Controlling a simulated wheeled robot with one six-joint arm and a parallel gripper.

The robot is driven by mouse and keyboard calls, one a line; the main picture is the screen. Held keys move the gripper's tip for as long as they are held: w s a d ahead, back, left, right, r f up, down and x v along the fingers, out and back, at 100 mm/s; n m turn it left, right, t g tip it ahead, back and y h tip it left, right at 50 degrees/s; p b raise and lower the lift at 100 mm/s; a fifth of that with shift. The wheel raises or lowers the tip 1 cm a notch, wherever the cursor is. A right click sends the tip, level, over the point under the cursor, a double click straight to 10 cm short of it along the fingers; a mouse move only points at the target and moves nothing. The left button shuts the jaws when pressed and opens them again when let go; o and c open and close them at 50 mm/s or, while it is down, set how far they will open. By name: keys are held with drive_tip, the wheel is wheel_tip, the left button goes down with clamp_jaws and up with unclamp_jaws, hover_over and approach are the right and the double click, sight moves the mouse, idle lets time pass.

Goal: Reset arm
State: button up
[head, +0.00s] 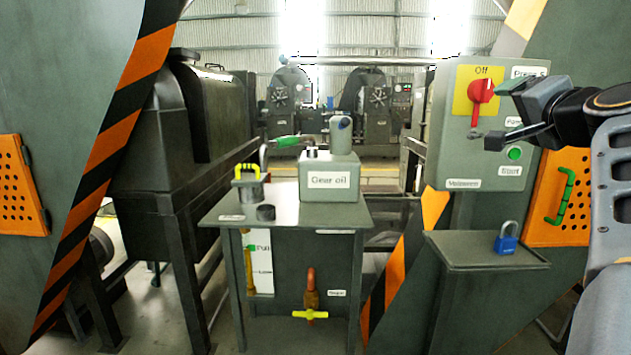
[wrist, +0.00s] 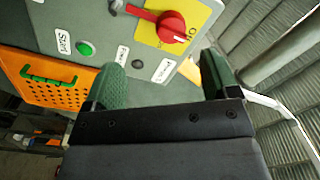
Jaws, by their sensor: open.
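My gripper (head: 487,115) is at the right in the head view, in front of the control box (head: 437,140). In the wrist view the two green fingers of my gripper (wrist: 160,85) are spread apart with nothing between them. The red rotary switch (head: 480,91) sits on a yellow plate marked Off; it also shows in the wrist view (wrist: 170,26), beyond the fingers. The green Start button (head: 515,153) is below it on the box; in the wrist view the button (wrist: 85,48) lies left of the fingers. The finger tips appear apart from the switch.
A small shelf (head: 470,262) with a blue padlock (head: 506,240) stands below the box. An orange perforated panel (head: 545,215) with a green handle is at the right. A table (head: 225,210) holds a Gear oil box (head: 330,180). Dark machines stand behind.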

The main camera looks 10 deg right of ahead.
drive_tip(key=w+a+f+n+g+y+p, duration=0.1)
drive_tip(key=a+f+n+g+y+p, duration=0.2)
drive_tip(key=a+f+n+g+p, duration=0.7)
drive_tip(key=s+a+f+n+g+h+p, duration=0.1)
drive_tip(key=s+a+f+g+p, duration=0.3)
drive_tip(key=s+a+f+p, duration=0.6)
drive_tip(key=s+a+f+n, duration=0.1)
drive_tip(key=s+a+f, duration=0.2)
drive_tip(key=f, duration=0.1)
drive_tip(key=shift+s+a+f+g, duration=0.3)
drive_tip(key=shift+s+a+f, duration=0.1)
